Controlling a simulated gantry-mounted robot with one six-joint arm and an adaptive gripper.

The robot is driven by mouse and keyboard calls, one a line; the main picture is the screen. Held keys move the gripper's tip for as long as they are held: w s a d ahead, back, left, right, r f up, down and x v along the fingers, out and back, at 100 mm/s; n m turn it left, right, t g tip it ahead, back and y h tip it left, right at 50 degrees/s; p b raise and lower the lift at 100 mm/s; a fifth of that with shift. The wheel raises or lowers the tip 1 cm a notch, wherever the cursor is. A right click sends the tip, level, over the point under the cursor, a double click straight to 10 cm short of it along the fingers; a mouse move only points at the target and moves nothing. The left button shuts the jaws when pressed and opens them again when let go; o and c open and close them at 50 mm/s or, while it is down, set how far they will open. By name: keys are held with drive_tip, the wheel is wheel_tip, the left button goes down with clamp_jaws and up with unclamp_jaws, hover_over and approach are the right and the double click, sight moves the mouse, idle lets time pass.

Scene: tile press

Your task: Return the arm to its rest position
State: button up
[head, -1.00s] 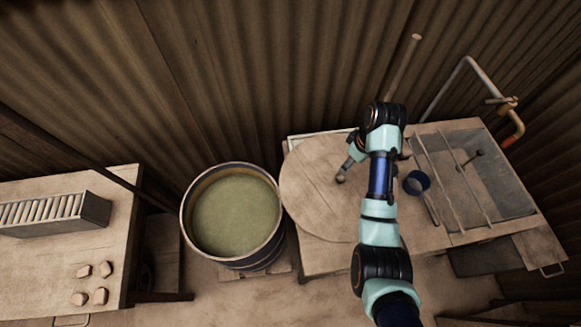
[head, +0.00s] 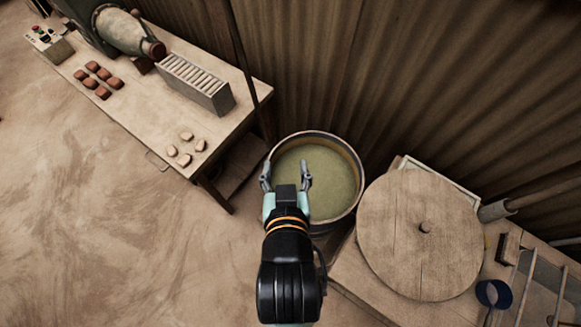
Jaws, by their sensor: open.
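My gripper (head: 286,175) shows in the head view with its two fingers spread apart and nothing between them. It is over the near left part of a round drum (head: 352,212) filled with greenish liquid (head: 325,163). I cannot tell its height above the liquid. The black and teal arm reaches up from the bottom middle of the view and hides part of the drum's near side.
Left of the drum, a wooden table (head: 140,125) carries a slotted rack (head: 198,85), pale lumps (head: 186,136), reddish lumps (head: 100,72) and a machine (head: 125,32). Open floor (head: 75,210) is at left.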

wheel_tip(320, 180, up, 27)
drive_tip(key=p, duration=2.7)
drive_tip(key=shift+d, duration=0.15)
